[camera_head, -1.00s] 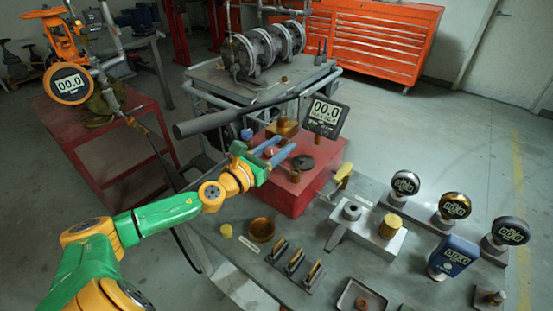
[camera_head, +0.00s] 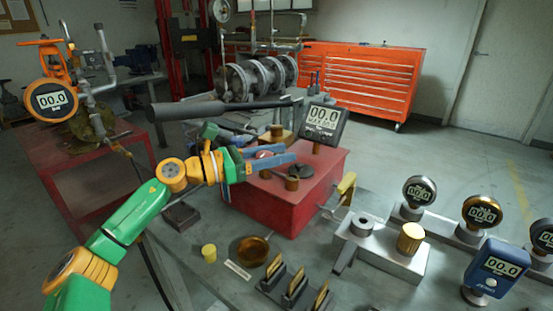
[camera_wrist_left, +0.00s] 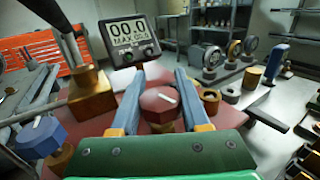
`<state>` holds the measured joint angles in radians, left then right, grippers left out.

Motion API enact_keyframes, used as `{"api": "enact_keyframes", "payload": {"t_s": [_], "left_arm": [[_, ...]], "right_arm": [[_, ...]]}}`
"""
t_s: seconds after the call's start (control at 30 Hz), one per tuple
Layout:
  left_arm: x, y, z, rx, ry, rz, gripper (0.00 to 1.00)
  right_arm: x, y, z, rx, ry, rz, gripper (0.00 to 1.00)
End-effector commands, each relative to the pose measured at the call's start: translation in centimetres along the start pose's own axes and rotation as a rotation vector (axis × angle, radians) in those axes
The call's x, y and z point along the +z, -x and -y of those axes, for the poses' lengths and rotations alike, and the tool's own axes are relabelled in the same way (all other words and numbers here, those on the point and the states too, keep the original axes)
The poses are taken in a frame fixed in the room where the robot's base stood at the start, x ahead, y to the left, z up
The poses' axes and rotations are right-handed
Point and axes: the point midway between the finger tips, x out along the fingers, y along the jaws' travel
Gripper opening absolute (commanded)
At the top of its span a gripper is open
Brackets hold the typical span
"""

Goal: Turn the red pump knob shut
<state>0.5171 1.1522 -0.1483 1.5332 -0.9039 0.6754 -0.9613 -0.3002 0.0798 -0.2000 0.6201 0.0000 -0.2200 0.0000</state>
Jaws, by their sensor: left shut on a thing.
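The red pump knob (camera_wrist_left: 160,102) is a faceted red cap with a white mark on top. It sits on the red pump block (camera_head: 266,211). My left gripper (camera_wrist_left: 159,88) has its two blue fingers on either side of the knob and is shut on it. In the head view my left gripper (camera_head: 281,159) reaches over the block from the left, and a little of the knob (camera_head: 264,154) shows behind the fingers. The dark gauge (camera_head: 324,121) on the block reads 00.0, with a MAX line below it. My right gripper is not in view.
A long dark bar (camera_head: 205,111) passes behind my left gripper. A brass fitting (camera_head: 292,182) stands close to the fingers. A blue knob (camera_wrist_left: 41,137) is at left in the wrist view. Several gauges and a metal block (camera_head: 385,250) stand to the right.

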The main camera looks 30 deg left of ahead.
Motion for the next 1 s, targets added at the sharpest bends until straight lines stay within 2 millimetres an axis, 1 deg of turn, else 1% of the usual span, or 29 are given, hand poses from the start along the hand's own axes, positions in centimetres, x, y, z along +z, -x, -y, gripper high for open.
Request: {"api": "enact_keyframes", "payload": {"t_s": [0.3,0.33,0.43,0.77,0.87,1.0], "left_arm": [[0.1,0.0,0.0,0.0,0.0,0.001,0.0],[0.1,0.0,0.0,0.0,0.0,0.001,0.48],[0.0,0.0,0.0,0.0,0.0,0.001,0.75],[-0.1,0.2,-0.1,0.001,0.001,0.0,0.76],[-0.6,1.2,-0.2,0.005,0.001,-0.002,0.76],[-1.1,3.4,-0.2,0.005,0.001,-0.005,0.76]], "right_arm": [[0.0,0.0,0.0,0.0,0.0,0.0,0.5],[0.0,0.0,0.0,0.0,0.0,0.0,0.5],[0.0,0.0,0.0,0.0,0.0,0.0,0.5],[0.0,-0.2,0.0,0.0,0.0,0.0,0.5],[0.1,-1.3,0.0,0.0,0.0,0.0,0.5],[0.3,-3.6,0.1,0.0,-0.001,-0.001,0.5]]}}
